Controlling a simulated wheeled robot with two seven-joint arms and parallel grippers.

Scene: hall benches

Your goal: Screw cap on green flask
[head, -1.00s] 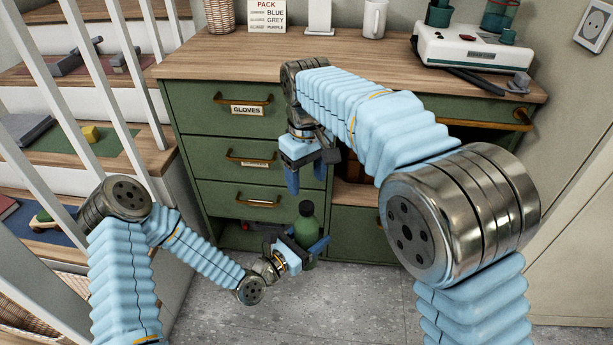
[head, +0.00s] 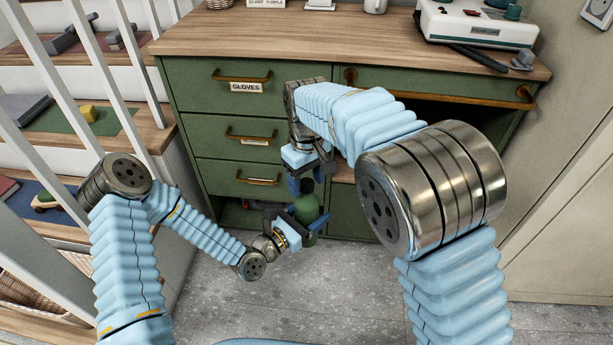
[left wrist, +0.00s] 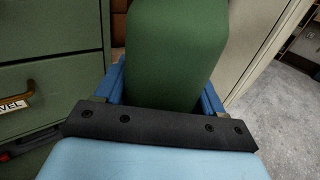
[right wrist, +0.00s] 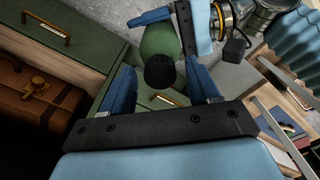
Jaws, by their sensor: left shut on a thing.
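The green flask (head: 306,208) stands upright in front of the cabinet, held in my left gripper (head: 297,226). The left wrist view shows the flask's green body (left wrist: 172,50) between that gripper's blue fingers. My right gripper (head: 307,182) points down just above the flask. In the right wrist view, a round black cap (right wrist: 160,72) is at the flask's top, between the right gripper's blue fingers. Gaps show on both sides of the cap, so this gripper looks open. I cannot tell how far the cap is screwed on.
The green cabinet (head: 228,117) with its wooden top stands close behind the flask. A brown suitcase (right wrist: 30,95) lies in an open bay there. White stair railings (head: 92,60) are on the left. Grey floor (head: 300,290) in front is clear.

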